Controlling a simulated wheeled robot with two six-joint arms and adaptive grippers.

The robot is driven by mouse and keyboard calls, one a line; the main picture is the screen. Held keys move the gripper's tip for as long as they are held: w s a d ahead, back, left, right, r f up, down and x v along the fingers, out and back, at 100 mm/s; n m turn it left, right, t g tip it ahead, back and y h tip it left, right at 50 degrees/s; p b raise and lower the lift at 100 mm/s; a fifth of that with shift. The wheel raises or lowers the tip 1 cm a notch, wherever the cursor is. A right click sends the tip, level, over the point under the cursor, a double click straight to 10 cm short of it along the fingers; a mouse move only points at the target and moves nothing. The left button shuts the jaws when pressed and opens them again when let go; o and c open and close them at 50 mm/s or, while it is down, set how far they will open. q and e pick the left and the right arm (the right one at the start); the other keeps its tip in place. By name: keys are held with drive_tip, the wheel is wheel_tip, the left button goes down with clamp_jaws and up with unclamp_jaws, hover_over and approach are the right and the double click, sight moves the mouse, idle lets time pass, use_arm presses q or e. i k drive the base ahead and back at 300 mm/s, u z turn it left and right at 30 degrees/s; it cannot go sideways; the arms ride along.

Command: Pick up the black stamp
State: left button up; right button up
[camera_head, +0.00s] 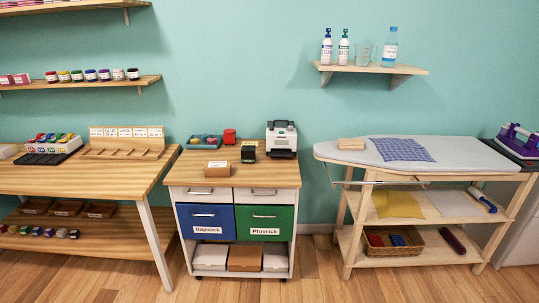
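A small black block-shaped thing (249,155), which looks like the black stamp, stands on the wooden top of the drawer cabinet (200,167), in front of the white machine. A red thing of similar size (229,136) stands behind it to the left. Both are too small to make out in detail. Neither of my grippers shows in the head view.
A white label printer-like machine (281,138), a blue tray (204,142) and a brown box (216,166) share the cabinet top. A wooden table (100,181) stands left; an ironing board (450,158) stands right. Floor in front is clear.

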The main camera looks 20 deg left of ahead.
sight(248, 153)
drive_tip(key=z, duration=0.45)
drive_tip(key=i, duration=1.2)
drive_tip(key=z, duration=0.05)
